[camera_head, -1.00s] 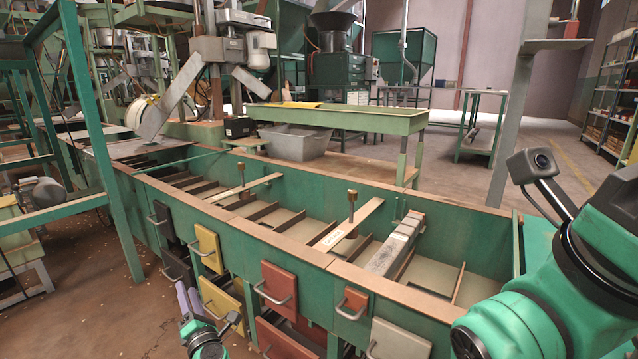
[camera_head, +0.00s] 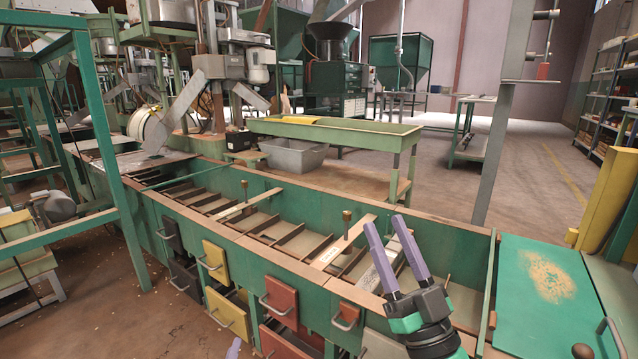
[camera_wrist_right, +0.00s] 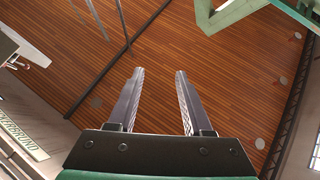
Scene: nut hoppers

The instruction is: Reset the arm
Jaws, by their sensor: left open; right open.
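My right gripper (camera_head: 386,222) stands in front of the long green hopper trough (camera_head: 290,262) in the head view, with its two purple fingers pointing up. The fingers are apart with nothing between them. In the right wrist view, the gripper (camera_wrist_right: 160,76) is also open and empty, its fingers pointing at a slatted wooden ceiling (camera_wrist_right: 180,50). Of my left gripper (camera_head: 234,348), only a purple finger part shows at the bottom edge of the head view, in front of the trough's drawers; the rest is out of frame.
Divider slats and a grey block (camera_head: 385,262) lie in the trough, the block partly behind my right gripper. Handled doors, among them a red one (camera_head: 280,296), line its front. A green panel (camera_head: 548,282) is at the right. Open floor (camera_head: 530,190) lies beyond.

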